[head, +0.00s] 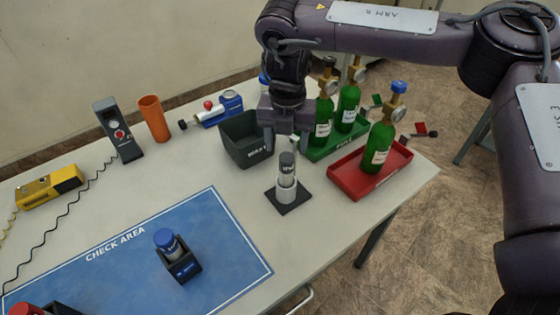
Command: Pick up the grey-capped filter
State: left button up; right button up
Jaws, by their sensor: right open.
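The grey-capped filter (287,165) stands upright on the table, in a white collar on a small black base plate (298,202). My right gripper (286,142) points down directly above and around the top of the filter in the head view. Its fingers are apart, with the grey cap showing between and below them. I cannot tell how near the fingers are in depth. My left gripper is not in view.
A dark bin (238,147) stands close behind left. Green bottles stand in a green tray (325,152) and a red tray (346,181) at right. A blue-capped filter (167,243) sits in a black holder on the blue check area mat (228,262). An orange cup (154,118) stands behind.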

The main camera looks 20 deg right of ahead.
aim_at(287, 156)
jog(key=shift+w+f, duration=0.15)
jog(key=shift+w, duration=0.05)
jog(key=shift+f, duration=0.4)
jog(key=f, duration=0.1)
jog(key=s+f, duration=0.1)
jog(key=shift+f, duration=0.35)
notch_tip(287, 156, down, 4)
jog(key=shift+s+r+p, duration=0.1)
jog(key=shift+r+p, duration=0.05)
jog(key=shift+p, duration=0.3)
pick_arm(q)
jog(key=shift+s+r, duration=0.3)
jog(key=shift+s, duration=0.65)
pick_arm(e)
jog(key=c, duration=1.1)
